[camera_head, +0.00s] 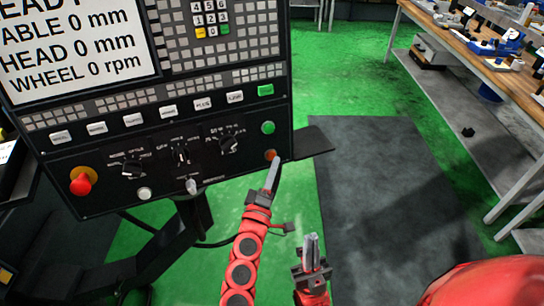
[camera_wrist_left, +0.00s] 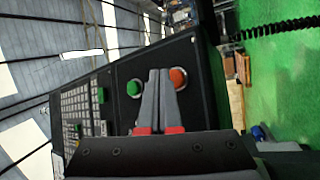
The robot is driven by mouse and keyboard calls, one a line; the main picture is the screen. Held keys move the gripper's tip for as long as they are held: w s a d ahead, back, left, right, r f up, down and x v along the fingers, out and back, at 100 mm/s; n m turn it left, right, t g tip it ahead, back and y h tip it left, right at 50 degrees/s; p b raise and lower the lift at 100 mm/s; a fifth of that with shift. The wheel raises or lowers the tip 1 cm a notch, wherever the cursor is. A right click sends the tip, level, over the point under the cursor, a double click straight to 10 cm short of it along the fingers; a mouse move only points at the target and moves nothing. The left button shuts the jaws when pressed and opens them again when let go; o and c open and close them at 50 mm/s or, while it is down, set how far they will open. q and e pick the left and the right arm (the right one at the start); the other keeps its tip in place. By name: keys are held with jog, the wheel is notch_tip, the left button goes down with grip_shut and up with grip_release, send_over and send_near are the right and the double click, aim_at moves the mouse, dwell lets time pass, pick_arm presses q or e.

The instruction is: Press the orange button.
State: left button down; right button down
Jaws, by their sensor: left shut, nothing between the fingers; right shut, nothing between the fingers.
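The orange button (camera_head: 271,155) sits at the lower right corner of the black control panel, below a green button (camera_head: 268,127). My left gripper (camera_head: 276,161) is shut and empty, with its fingertips at or right beside the orange button; I cannot tell if they touch it. In the left wrist view the orange button (camera_wrist_left: 178,77) shows just right of the shut fingertips (camera_wrist_left: 159,72), and the green button (camera_wrist_left: 134,88) is to their left. My right gripper (camera_head: 312,240) is shut and empty, lower down over the floor, apart from the panel.
The panel (camera_head: 105,190) also carries a red knob (camera_head: 82,182), several dials and a screen (camera_head: 75,45). A small black shelf (camera_head: 310,142) juts out at its right edge. A workbench (camera_head: 480,50) with parts stands at the right. A dark mat (camera_head: 385,190) lies on green floor.

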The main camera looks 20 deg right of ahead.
pick_arm(q)
jog(key=shift+w+f, duration=0.1)
jog(key=shift+w, duration=0.05)
dwell(0.8)
jog(key=shift+w+a+b, duration=0.1)
jog(key=shift+w+b, duration=0.2)
jog(key=shift+b, duration=0.05)
jog(key=shift+w+b, duration=0.3)
jog(key=shift+w, duration=0.05)
dwell(0.5)
jog(key=shift+s, duration=0.8)
jog(key=s, duration=0.1)
jog(key=s+p, duration=0.1)
jog(key=s, duration=0.1)
jog(key=s+r, duration=0.1)
jog(key=s, duration=0.1)
jog(key=shift+d, duration=0.3)
dwell(0.8)
